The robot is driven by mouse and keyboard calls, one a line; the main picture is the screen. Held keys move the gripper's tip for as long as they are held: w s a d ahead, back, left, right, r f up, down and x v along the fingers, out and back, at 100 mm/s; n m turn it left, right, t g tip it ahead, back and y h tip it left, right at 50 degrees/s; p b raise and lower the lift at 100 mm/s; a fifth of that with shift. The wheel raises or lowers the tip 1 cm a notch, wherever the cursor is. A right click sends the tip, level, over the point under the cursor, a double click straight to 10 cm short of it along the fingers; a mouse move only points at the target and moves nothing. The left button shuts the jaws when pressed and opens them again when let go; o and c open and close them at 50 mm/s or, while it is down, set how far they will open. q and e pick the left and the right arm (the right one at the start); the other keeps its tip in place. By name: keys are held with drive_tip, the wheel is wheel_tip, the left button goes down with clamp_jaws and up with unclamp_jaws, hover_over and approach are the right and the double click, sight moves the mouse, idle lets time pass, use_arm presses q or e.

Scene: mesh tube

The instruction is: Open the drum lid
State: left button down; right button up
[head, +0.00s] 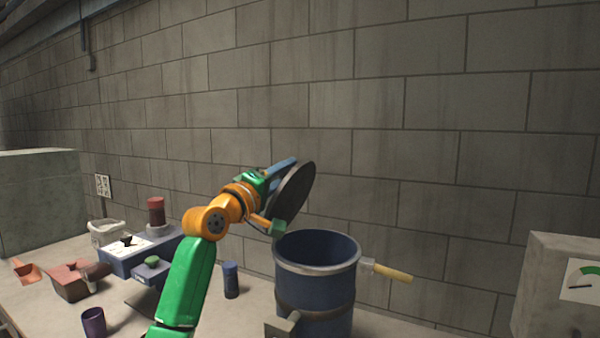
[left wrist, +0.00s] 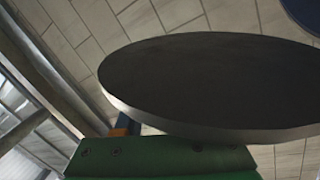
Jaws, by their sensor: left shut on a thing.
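The drum (head: 318,292) is a dark blue cylinder with a grey rim, and its top is open. The drum lid (head: 297,190) is a dark round disc, held tilted steeply above the drum's left rim and clear of it. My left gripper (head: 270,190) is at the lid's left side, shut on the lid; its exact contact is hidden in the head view. In the left wrist view the lid (left wrist: 215,85) fills the middle as a broad grey disc just beyond my green gripper body. My right gripper is not in view.
A tan handle (head: 392,273) sticks out from the drum's right side. A grey gauge box (head: 560,285) stands at the far right. A block wall is behind.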

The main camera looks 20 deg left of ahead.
use_arm(q)
drive_tip(key=a+f+n+y+p, duration=0.2)
drive_tip(key=a+n+y+p, duration=0.1)
drive_tip(key=a+n, duration=0.7)
drive_tip(key=shift+w+n+p, duration=0.15)
drive_tip(key=shift+n+p, duration=0.25)
drive_tip(key=shift+p, duration=0.1)
drive_tip(key=c, duration=0.7)
unclamp_jaws()
drive_tip(key=shift+o, duration=1)
drive_tip(key=shift+w+a+f, duration=0.1)
drive_tip(key=shift+w+f, duration=0.05)
